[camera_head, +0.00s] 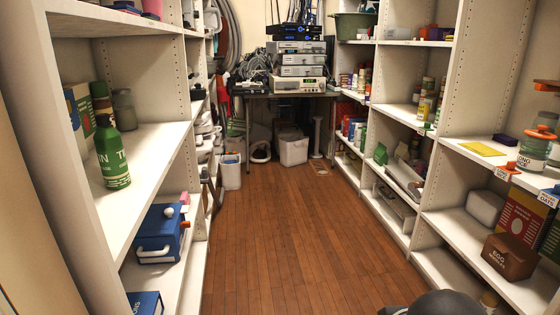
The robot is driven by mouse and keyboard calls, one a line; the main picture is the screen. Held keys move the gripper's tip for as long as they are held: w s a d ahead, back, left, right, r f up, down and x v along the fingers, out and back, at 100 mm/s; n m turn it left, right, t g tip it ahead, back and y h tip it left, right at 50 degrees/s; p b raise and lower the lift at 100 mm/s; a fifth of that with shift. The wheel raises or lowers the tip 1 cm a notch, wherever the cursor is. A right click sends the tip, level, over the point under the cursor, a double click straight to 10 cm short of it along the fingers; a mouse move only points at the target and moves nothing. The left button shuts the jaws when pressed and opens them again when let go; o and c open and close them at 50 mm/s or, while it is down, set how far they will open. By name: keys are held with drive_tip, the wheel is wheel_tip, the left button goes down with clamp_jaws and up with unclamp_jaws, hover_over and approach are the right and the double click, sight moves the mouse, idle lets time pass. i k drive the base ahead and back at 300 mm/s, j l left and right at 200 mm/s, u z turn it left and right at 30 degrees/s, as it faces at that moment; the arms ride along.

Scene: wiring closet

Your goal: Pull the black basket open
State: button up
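I cannot make out a black basket anywhere in the head view. A dark grey rounded part at the bottom edge, right of centre, looks like a piece of my own arm. My gripper is not in view, so its state does not show. A dark green tub stands on the upper right shelf (352,26), and it is not black.
Open wooden floor (285,235) runs between white shelves on both sides. A table with stacked electronics (298,85) stands at the back, with white bins (292,150) below. A green bottle (112,155) and a blue case (160,235) are on the left shelves.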

sight(296, 103)
drive_tip(key=i, duration=4.65)
drive_tip(key=i+z, duration=0.15)
drive_tip(key=i, duration=0.3)
drive_tip(key=i+j+z, duration=0.1)
drive_tip(key=i, duration=0.35)
